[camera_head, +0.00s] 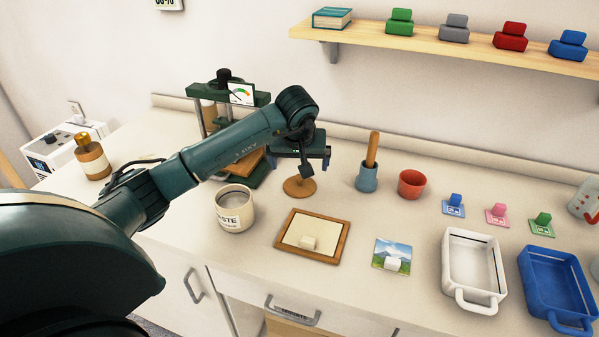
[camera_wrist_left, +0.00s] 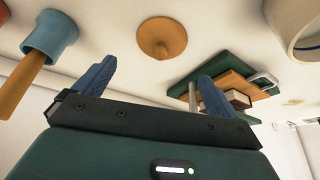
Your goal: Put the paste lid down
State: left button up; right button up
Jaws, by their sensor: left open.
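The paste lid (camera_head: 299,187) is a round brown disc with a raised middle, lying on the counter just right of and behind the paste pot (camera_head: 234,212). The pot is cream, marked "PASTE", and its top is open. My left gripper (camera_head: 300,158) is open and empty, above and behind the lid in the head view. In the left wrist view the lid (camera_wrist_left: 162,38) lies apart from the fingertips, beyond the gap between the blue fingers of the gripper (camera_wrist_left: 155,75). My right gripper is not in view.
A green press (camera_head: 215,105) stands behind my left arm. A blue holder (camera_head: 367,178) with a wooden handle and a red cup (camera_head: 411,184) stand to the right. A wooden frame (camera_head: 341,243) and a picture (camera_head: 392,254) lie in front. White (camera_head: 448,262) and blue trays (camera_head: 531,285) are at right.

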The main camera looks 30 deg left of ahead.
pick_arm(q)
jog(key=v, duration=0.5)
jog(key=shift+f, duration=0.1)
dwell(0.4)
